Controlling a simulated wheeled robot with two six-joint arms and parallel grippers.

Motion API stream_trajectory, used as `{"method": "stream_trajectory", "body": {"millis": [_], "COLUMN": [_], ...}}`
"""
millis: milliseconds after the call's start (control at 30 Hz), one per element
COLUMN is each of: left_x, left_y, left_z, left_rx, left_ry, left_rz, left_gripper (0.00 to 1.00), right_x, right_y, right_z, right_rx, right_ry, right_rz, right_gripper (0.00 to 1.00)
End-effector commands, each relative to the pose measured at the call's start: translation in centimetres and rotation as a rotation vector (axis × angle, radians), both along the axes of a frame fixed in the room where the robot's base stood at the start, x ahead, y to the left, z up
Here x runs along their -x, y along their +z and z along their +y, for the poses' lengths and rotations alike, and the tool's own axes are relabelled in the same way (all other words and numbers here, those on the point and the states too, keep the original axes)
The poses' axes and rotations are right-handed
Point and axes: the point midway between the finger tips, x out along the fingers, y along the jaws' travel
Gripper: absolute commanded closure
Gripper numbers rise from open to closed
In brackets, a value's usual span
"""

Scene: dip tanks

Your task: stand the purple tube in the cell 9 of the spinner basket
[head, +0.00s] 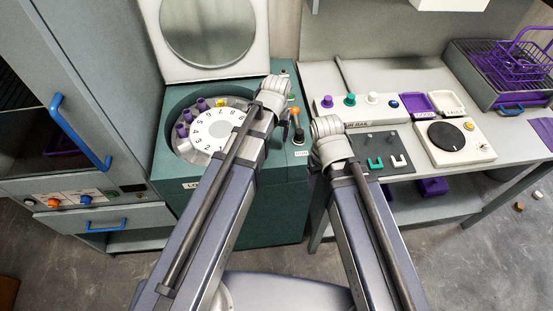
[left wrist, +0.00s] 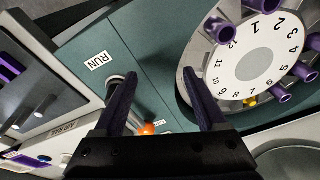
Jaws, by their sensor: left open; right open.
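A purple tube (head: 327,101) stands at the left end of the tube rail (head: 343,119); a purple top also shows by the rail in the left wrist view (left wrist: 45,158). The spinner basket (head: 212,132) has a numbered white disc and holds several purple tubes and a yellow one; it also shows in the left wrist view (left wrist: 257,58). My left gripper (left wrist: 165,82) is open and empty, above the spinner's top between basket and RUN label. My right gripper (head: 335,155) is above the bench in front of the rail, its fingers hidden.
The spinner's round lid (head: 208,30) stands open behind the basket. An orange knob (head: 295,112) and a black knob (head: 298,135) are near my left gripper. Teal, white and blue tops share the rail. A device with a black dial (head: 448,135) stands right.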

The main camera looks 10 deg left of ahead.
Motion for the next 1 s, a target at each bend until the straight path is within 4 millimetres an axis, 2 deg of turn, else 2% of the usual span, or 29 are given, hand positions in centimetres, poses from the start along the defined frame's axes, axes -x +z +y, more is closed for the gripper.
{"method": "stream_trajectory", "body": {"millis": [33, 100, 200, 300, 400, 1000], "left_x": [4.6, 8.6, 12.9, 15.2, 15.9, 15.7], "left_y": [-0.1, -0.2, -0.2, -0.2, -0.2, -0.2], "left_z": [-1.4, -2.8, -3.9, -4.4, -4.5, -4.5], "left_rx": [-0.012, -0.031, -0.052, -0.066, -0.07, -0.07], "left_ry": [-0.056, -0.124, -0.195, -0.235, -0.25, -0.248], "left_rz": [0.042, 0.099, 0.162, 0.197, 0.211, 0.211], "left_gripper": [0.26, 0.26, 0.26, 0.26, 0.26, 0.26], "right_x": [0.0, 0.0, 0.0, 0.0, 0.0, 0.0], "right_y": [0.0, 0.0, 0.0, 0.0, 0.0, 0.0], "right_z": [0.0, 0.0, 0.0, 0.0, 0.0, 0.0], "right_rx": [0.0, 0.0, 0.0, 0.0, 0.0, 0.0], "right_ry": [0.0, 0.0, 0.0, 0.0, 0.0, 0.0], "right_rz": [0.0, 0.0, 0.0, 0.0, 0.0, 0.0], "right_gripper": [0.27, 0.27, 0.27, 0.27, 0.27, 0.27]}}
